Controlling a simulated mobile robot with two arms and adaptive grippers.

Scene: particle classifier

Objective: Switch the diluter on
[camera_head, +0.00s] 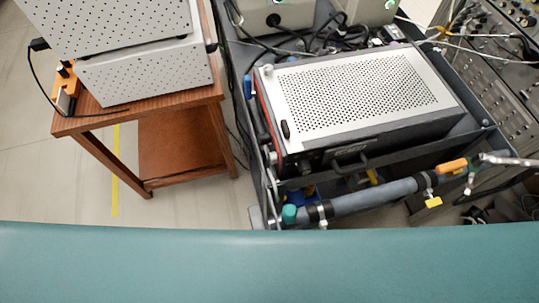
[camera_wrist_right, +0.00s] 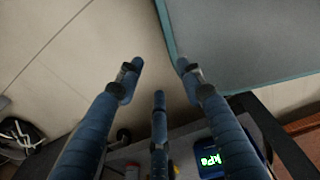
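No label shows which device is the diluter. One candidate is a silver box with a perforated top (camera_head: 350,92) in the dark rack in the head view. Its front faces down the picture, with a dark handle (camera_head: 352,162); no switch can be made out for sure. A small device with a lit green display (camera_wrist_right: 212,158) sits low in the right wrist view, behind a finger. My right gripper (camera_wrist_right: 159,75) has its blue fingers apart, with nothing between them, above the floor. Neither gripper shows in the head view.
White perforated boxes (camera_head: 145,70) stand on a wooden table (camera_head: 140,116) at the left. A grey pipe (camera_head: 375,197) crosses the rack's front. Cables lie behind the silver box. Another instrument rack (camera_head: 485,75) stands at the right. Open floor (camera_head: 190,195) lies between table and rack.

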